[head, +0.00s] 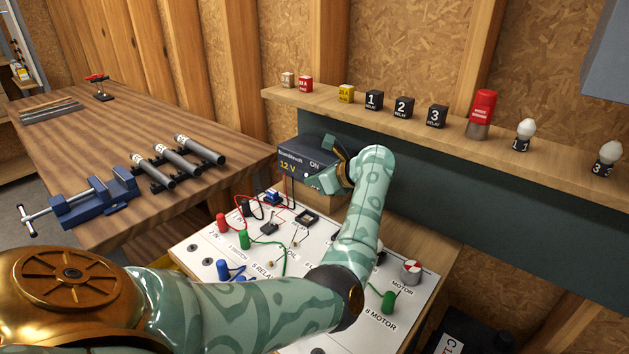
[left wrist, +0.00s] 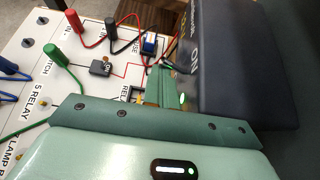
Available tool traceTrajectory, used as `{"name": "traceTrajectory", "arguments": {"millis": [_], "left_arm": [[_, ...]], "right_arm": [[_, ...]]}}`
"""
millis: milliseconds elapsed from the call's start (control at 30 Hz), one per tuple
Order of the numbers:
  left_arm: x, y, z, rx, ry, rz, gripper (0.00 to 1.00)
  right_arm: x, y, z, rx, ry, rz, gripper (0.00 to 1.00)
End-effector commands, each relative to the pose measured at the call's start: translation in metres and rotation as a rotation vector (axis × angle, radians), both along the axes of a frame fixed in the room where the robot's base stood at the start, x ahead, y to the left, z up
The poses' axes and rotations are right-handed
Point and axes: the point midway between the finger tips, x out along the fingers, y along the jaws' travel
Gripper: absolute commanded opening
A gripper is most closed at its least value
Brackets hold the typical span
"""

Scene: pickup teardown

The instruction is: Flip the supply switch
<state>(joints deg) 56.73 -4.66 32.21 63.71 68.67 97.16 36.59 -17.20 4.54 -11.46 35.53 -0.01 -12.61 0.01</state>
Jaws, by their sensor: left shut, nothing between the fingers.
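The supply (head: 295,166) is a dark box marked 12 V and ON, standing at the back of the white test board (head: 200,262). A small pale spot shows on its front face. My left gripper (head: 334,174) is at the right end of the supply, close against it. Its fingers are shut with nothing between them. In the left wrist view the fingers (left wrist: 172,88) point along the side of the supply (left wrist: 235,62); I cannot tell whether they touch. The switch lever is not clearly visible, and the gripper covers part of the front near the ON mark.
Wires and coloured plugs (head: 244,238) stand on the board in front of the supply. The shelf (head: 455,128) behind carries relays, fuses, a red-topped can (head: 482,112) and lamps. A wooden bench (head: 120,130) at left holds a blue vise (head: 92,200) and several grey tubes.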

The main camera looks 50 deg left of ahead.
Motion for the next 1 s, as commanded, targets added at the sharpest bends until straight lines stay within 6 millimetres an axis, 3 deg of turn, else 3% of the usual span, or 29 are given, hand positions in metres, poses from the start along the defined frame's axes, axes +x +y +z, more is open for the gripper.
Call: {"name": "traceTrajectory", "arguments": {"millis": [33,167,267,500,700,1000], "left_arm": [[0.002,0.001,0.014,0.022,-0.012,-0.002,0.0],[0.005,-0.016,0.023,0.02,-0.013,-0.005,0.0],[0.009,-0.039,0.03,0.008,-0.009,-0.006,0.0],[0.015,-0.106,0.025,0.0,-0.001,-0.006,0.0],[0.018,-0.145,0.023,0.0,-0.001,-0.003,0.0],[0.02,-0.16,0.023,0.0,0.001,-0.001,0.0]], "right_arm": [[0.001,0.0,0.002,0.0,-0.001,0.0,0.46],[0.002,0.001,0.005,0.0,-0.004,0.0,0.46],[0.003,0.003,0.008,0.003,-0.006,-0.001,0.46],[0.002,0.0,0.008,0.001,-0.006,0.0,0.46],[0.002,0.0,0.007,0.001,-0.005,0.0,0.46],[0.002,0.0,0.007,0.0,-0.005,0.0,0.46]]}}
